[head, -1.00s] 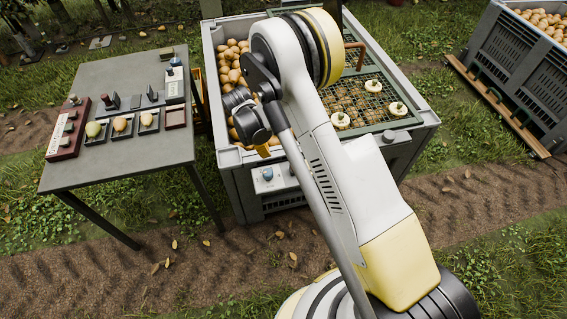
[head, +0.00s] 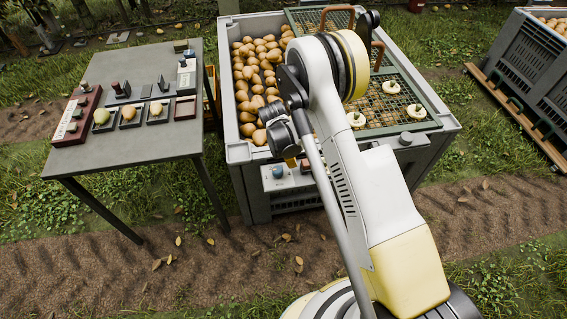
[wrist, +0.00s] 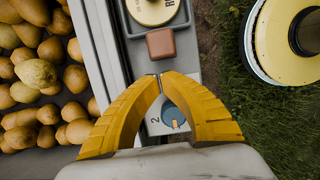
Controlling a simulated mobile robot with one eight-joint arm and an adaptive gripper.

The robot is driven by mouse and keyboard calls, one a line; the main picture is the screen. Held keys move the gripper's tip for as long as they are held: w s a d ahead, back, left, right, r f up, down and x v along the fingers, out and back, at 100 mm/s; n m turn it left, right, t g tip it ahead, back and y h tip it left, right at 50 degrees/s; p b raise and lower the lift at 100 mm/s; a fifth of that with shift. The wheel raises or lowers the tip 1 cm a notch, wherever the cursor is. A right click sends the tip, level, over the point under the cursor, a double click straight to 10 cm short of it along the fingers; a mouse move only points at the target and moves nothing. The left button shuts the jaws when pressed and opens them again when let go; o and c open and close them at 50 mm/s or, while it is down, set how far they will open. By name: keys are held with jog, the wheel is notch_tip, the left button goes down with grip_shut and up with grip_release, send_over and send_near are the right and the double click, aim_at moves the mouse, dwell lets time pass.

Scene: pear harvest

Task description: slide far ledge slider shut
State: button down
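I cannot single out the far ledge slider for certain. A control strip (wrist: 185,62) runs along the bin's ledge in the wrist view. It carries a reddish-brown block (wrist: 161,43), a blue knob (wrist: 172,117) beside a "2" mark, and a round yellow-topped part (wrist: 152,8). My gripper (wrist: 160,75) points at this strip with its yellow fingertips together and nothing seen between them. The tips are just short of the block, and I cannot tell whether they touch it. In the head view my gripper (head: 291,163) hangs over the bin's near edge, beside the blue knob (head: 277,172).
The grey bin (head: 236,150) holds many pears, with green mesh lids (head: 405,97) on its right. A grey table (head: 140,150) with small trays of pears and switches stands to the left. Another bin (head: 515,70) is at the right. Bare soil lies in front.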

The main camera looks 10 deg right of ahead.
aim_at(302, 160)
jog(key=shift+d, duration=0.5)
jog(key=shift+d, duration=1.55)
jog(key=shift+a, duration=0.2)
jog(key=a, duration=0.4)
jog(key=p+v, duration=0.4)
jog(key=v, duration=0.6)
jog(key=shift+d+r, duration=0.1)
jog(key=shift+d, duration=0.05)
